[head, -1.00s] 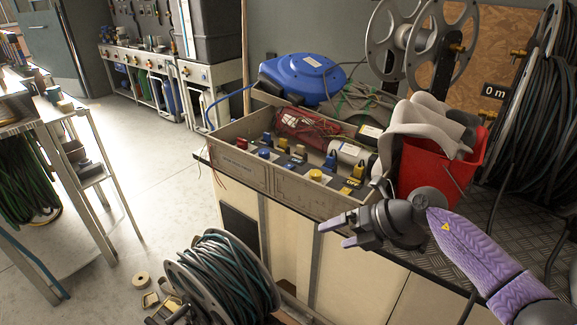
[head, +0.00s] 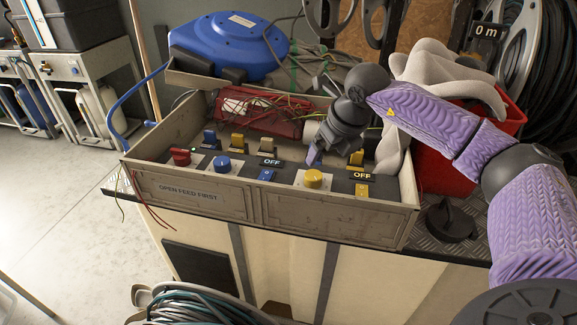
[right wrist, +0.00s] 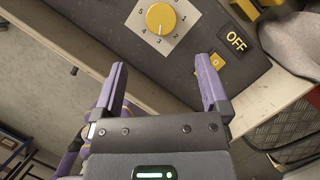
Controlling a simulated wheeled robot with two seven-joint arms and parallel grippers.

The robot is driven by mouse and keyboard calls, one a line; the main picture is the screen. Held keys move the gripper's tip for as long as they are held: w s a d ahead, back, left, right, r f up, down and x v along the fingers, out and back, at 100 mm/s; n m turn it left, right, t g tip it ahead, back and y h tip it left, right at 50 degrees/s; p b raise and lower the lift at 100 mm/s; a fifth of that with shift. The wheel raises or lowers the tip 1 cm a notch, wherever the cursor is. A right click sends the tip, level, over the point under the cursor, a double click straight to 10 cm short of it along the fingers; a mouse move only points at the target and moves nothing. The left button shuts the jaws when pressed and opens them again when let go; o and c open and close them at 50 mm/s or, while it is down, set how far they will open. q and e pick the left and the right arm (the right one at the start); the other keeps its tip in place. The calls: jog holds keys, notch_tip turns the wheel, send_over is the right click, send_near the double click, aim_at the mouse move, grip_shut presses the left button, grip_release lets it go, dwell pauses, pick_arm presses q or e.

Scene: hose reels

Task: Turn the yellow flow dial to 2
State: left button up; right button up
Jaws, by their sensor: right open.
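The yellow flow dial (head: 313,179) sits on a pale square plate on the dark panel inside the grey tray (head: 215,197). In the right wrist view the dial (right wrist: 161,17) is at the top, with numbers printed around it; I cannot surely read its setting. My right gripper (right wrist: 162,66) is open and empty. In that view its two purple fingers point toward the dial, one to each side and short of it. In the head view the right gripper (head: 314,157) hangs just behind the dial, partly hidden by its own wrist. My left gripper is not in view.
A yellow switch (head: 362,189) marked OFF is right of the dial; a blue switch (head: 268,174), blue dial (head: 222,163) and red knob (head: 180,156) are left. The tray's front wall stands before them. A red bucket (head: 440,185) is to the right.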

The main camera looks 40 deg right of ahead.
aim_at(314, 175)
jog(key=b+x, duration=0.4)
jog(key=x, duration=0.5)
jog(key=shift+d+f+b, duration=0.1)
jog(key=shift+b, duration=0.2)
jog(key=shift+w+f, duration=0.2)
jog(key=shift+f, duration=0.15)
jog(key=shift+r, duration=0.1)
jog(key=shift+c, duration=0.6)
jog(key=c, duration=1.2)
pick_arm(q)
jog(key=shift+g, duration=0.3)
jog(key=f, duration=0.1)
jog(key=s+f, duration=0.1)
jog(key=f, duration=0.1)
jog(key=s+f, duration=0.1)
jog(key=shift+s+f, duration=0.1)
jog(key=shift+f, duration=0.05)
pick_arm(e)
jog(key=shift+o, duration=0.2)
